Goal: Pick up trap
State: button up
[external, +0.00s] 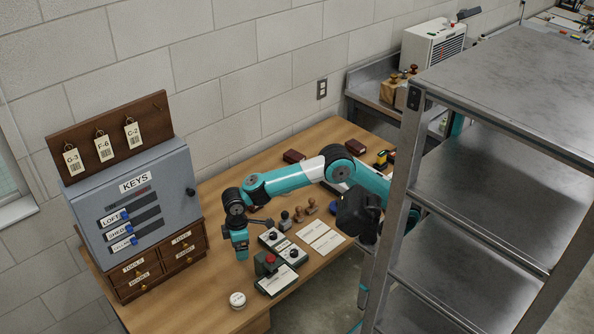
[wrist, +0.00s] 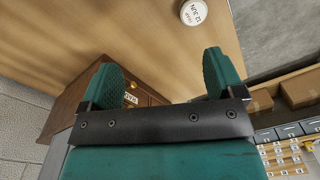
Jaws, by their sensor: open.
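A small round white disc with dark print (external: 237,299), which may be the trap, lies on the wooden desk near its front edge. It also shows in the wrist view (wrist: 193,12) at the top, beyond the right fingertip, with a date-like label. No other thing is clearly marked as a trap. My gripper (external: 241,257) hangs over the desk, farther back than the disc and apart from it. In the wrist view my gripper (wrist: 163,72) has its two teal fingers wide apart, with nothing between them.
The key cabinet (external: 135,212) and its wooden drawers (external: 160,262) stand close left of my gripper. A metal rack (external: 480,200) fills the right side.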

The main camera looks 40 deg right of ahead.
send_over(239, 298)
notch_tip(239, 298, down, 3)
jog(key=shift+n, duration=0.4)
jog(key=f, duration=1)
jog(key=shift+w+d+f, duration=0.15)
jog(key=shift+w+f, duration=0.2)
jog(key=shift+w, duration=0.05)
jog(key=shift+s+f, duration=0.15)
jog(key=shift+f, duration=1.35)
jog(key=shift+s+f, duration=0.15)
jog(key=shift+f, duration=1.35)
jog(key=c, duration=1)
jog(key=shift+r, duration=0.1)
